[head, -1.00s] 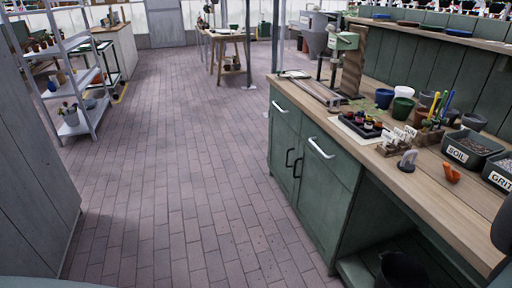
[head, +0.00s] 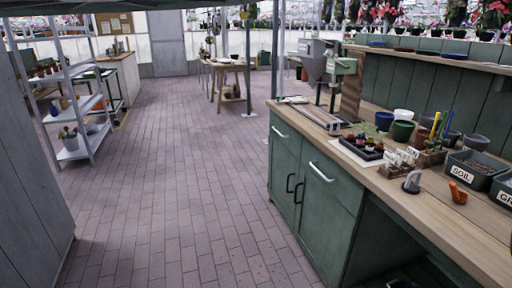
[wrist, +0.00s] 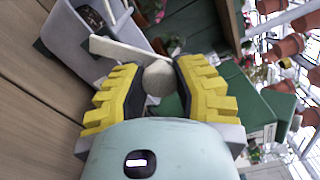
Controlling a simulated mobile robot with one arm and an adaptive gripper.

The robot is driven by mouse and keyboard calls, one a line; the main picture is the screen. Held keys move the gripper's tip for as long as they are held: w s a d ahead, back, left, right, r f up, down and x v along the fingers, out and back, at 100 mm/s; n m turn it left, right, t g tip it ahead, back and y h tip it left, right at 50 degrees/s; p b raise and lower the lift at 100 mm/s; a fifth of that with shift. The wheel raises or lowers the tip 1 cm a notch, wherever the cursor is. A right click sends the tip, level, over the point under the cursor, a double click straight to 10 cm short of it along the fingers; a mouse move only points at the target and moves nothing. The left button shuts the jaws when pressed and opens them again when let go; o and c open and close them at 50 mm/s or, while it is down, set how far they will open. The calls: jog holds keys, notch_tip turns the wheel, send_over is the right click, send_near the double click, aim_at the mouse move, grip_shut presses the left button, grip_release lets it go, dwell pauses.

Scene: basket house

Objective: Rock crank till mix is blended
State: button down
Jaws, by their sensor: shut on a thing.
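In the wrist view, the yellow-padded fingers of my gripper (wrist: 158,92) are shut on a round pale knob (wrist: 158,78). The knob sits at the end of a flat, light crank arm (wrist: 116,48). The crank arm runs up and left in front of a grey housing (wrist: 70,42), which has a dark opening. The mix itself cannot be made out. My gripper does not show in the head view. A grey hopper (head: 312,56) stands at the far end of the green workbench in the head view; I cannot tell whether it belongs to the crank.
The green workbench (head: 320,182) carries pots, a soil bin (head: 472,170), an orange scoop (head: 458,193) and a black tray (head: 362,148). A shelf rack (head: 78,110) stands left. The brick floor (head: 185,180) between is clear.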

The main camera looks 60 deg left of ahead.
jog(key=shift+d+f+m, duration=0.25)
jog(key=shift+f+m, duration=0.1)
jog(key=shift+m, duration=0.15)
jog(key=c, duration=0.6)
grip_release()
jog(key=shift+s, duration=0.1)
jog(key=shift+v, duration=5.95)
jog(key=shift+r, duration=0.1)
